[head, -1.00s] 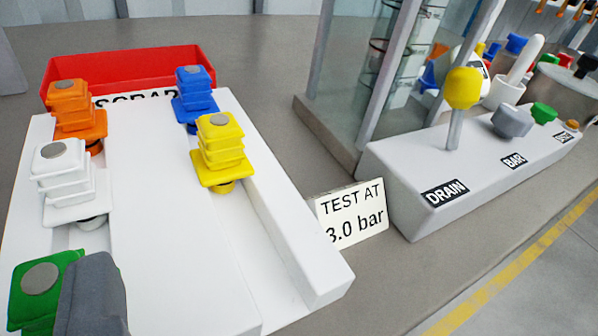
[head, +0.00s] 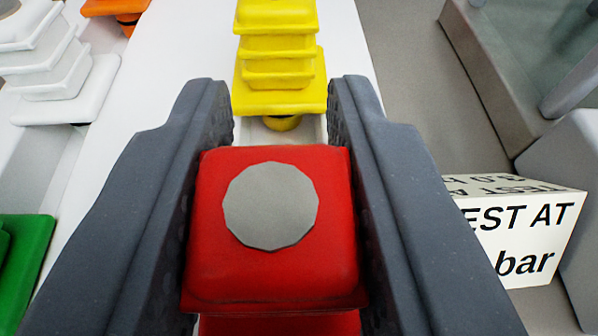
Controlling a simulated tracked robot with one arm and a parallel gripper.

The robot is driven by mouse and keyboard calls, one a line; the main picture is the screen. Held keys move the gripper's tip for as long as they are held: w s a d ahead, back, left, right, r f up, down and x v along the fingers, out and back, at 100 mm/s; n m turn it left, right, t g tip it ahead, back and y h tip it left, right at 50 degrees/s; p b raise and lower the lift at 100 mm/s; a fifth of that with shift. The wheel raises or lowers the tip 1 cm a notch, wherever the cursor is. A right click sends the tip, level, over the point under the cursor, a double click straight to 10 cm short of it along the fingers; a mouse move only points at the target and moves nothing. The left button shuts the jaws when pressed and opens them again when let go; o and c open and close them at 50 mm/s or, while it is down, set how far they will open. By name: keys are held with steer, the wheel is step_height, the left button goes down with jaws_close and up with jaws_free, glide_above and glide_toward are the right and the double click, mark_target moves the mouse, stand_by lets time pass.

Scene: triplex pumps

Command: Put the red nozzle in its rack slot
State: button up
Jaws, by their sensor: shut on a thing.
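The red nozzle (head: 272,270) has a stepped body with a grey disc on top. My gripper (head: 280,105) is shut on it, one dark grey finger against each side. The nozzle is over the right-hand slot channel of the white rack (head: 175,75), in line with the yellow nozzle (head: 278,60) just beyond it. A small gap shows between the red and yellow nozzles. The red nozzle's lower end is hidden, so I cannot tell whether it sits in the slot or above it.
A white nozzle (head: 60,70) and part of an orange one (head: 118,8) stand along the rack's left side. A green nozzle (head: 22,255) is at the left edge. The "TEST AT" bar sign (head: 525,240) stands to the right, close to my right finger.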

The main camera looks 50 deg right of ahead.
steer(key=shift+f, duration=0.3)
steer(key=shift+f, duration=0.1)
steer(key=o, duration=1)
steer(key=shift+a+r, duration=0.15)
steer(key=shift+r, duration=0.25)
steer(key=p+v, duration=0.2)
steer(key=v, duration=0.9)
steer(key=shift+s+a, duration=0.2)
steer(key=shift+s, duration=0.15)
steer(key=shift+r, duration=0.1)
